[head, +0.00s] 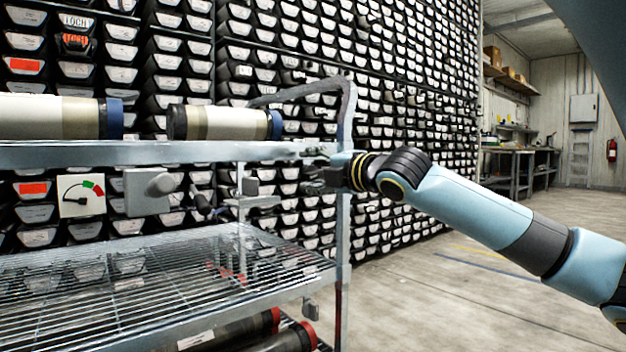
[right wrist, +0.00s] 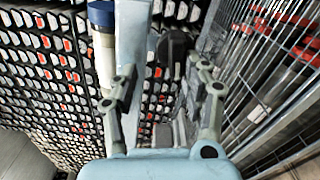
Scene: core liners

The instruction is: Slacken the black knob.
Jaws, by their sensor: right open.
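The black knob (head: 203,205) sits below the metal rail in the head view, small and partly lost against the dark trays behind. In the right wrist view a black knob (right wrist: 175,45) shows beyond the fingers, roughly between their lines. My right gripper (head: 316,181) is at the right end of the rack, to the right of the knob and apart from it. Its two fingers (right wrist: 162,92) are open with nothing between them. My left gripper is not in view.
The rail (head: 150,153) carries core liners (head: 222,123) above. A gauge (head: 81,195) and a grey box with a grey knob (head: 148,192) hang left of the black knob. A wire shelf (head: 150,285) lies below. A rack post (head: 343,235) stands near my right gripper.

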